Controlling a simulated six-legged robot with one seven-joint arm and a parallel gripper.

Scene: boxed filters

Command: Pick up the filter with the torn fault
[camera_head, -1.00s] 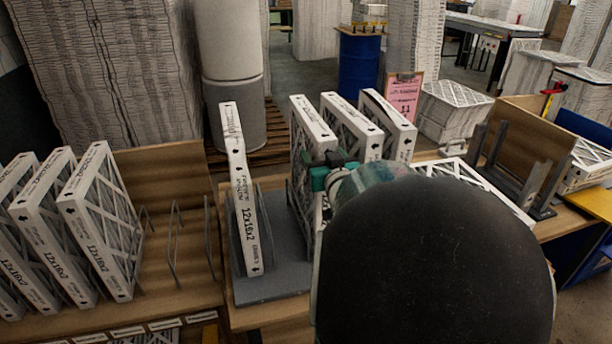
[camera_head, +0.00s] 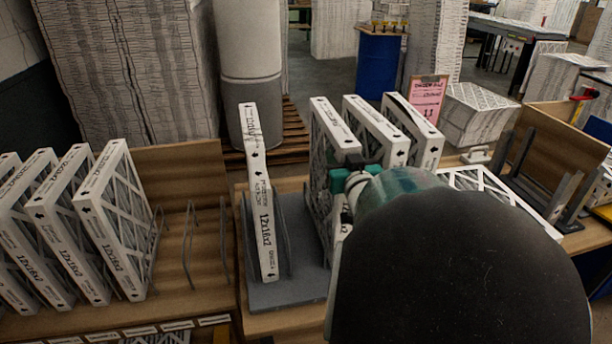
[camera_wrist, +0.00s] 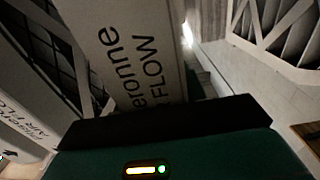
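A group of white-framed filters stands upright on the middle table: a left one (camera_head: 333,130), a middle one (camera_head: 375,130) and a right one (camera_head: 411,130) whose top edge looks bent. My gripper (camera_head: 350,172) is at the near edge of the left one, and my arm hides its lower part. In the wrist view a white filter frame (camera_wrist: 125,50) with printed lettering is right in front of my gripper (camera_wrist: 165,120); the fingertips are hidden, so I cannot tell whether they grip it. Another filter (camera_head: 260,200) stands in a grey holder. I cannot make out a tear on any filter.
Several filters (camera_head: 112,215) stand in a wooden rack at the left, with empty wire dividers (camera_head: 190,245) beside them. A pink sign (camera_head: 428,98) stands behind the group. A filter (camera_head: 490,190) lies flat at the right, near an empty grey rack (camera_head: 545,180).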

